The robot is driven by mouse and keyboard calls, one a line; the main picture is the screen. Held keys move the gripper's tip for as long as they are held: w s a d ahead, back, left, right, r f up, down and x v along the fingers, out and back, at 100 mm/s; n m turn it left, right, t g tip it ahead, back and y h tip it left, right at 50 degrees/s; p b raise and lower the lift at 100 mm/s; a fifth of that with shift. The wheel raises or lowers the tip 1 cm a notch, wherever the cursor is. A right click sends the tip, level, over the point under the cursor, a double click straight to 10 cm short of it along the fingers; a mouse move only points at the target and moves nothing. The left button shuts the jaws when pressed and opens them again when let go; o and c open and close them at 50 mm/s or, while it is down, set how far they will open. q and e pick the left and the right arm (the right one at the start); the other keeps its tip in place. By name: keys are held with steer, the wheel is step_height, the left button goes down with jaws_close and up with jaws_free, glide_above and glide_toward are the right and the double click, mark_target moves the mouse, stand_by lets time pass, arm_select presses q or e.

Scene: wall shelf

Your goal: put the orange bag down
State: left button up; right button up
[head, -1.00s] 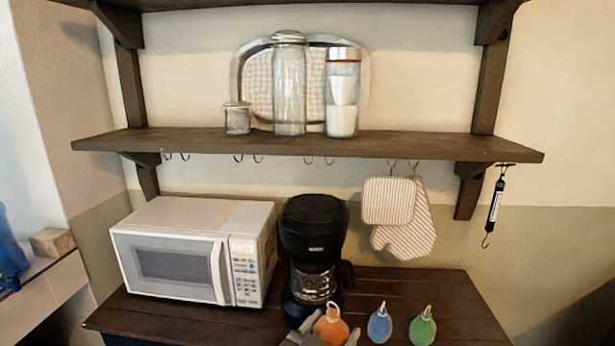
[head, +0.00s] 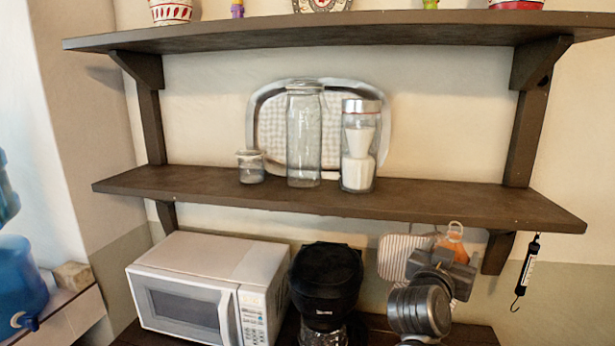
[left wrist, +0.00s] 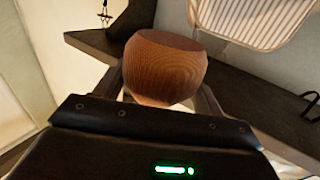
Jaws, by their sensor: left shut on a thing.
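In the left wrist view the bag (left wrist: 165,66) shows as a rounded orange-brown body between the two fingers (left wrist: 162,92). Its lower part is hidden by the gripper. My right gripper is not in view.
The middle shelf (head: 240,199) holds a small jar (head: 251,166), a tall glass jar (head: 304,140) and a white-filled container (head: 359,145). Its right part is bare. Below are a microwave (head: 205,290), a coffee maker (head: 325,285) and the hanging pot holder (head: 400,256). A scale (head: 528,265) hangs right.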

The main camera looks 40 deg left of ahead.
arm_select(q)
steer(key=d+r+p, duration=0.2)
steer(key=d+r, duration=0.3)
steer(key=r, duration=0.7)
steer(key=d+r+m+h+p, duration=0.1)
steer(key=d+r+p, duration=0.2)
steer(key=r, duration=0.9)
steer(key=shift+w+d+r, duration=0.15)
steer(key=shift+w+d, duration=0.3)
steer(key=shift+d, duration=0.4)
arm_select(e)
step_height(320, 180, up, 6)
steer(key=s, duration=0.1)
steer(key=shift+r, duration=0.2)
arm_select(q)
steer(key=shift+w+a, duration=0.1)
steer(key=shift+w, duration=0.05)
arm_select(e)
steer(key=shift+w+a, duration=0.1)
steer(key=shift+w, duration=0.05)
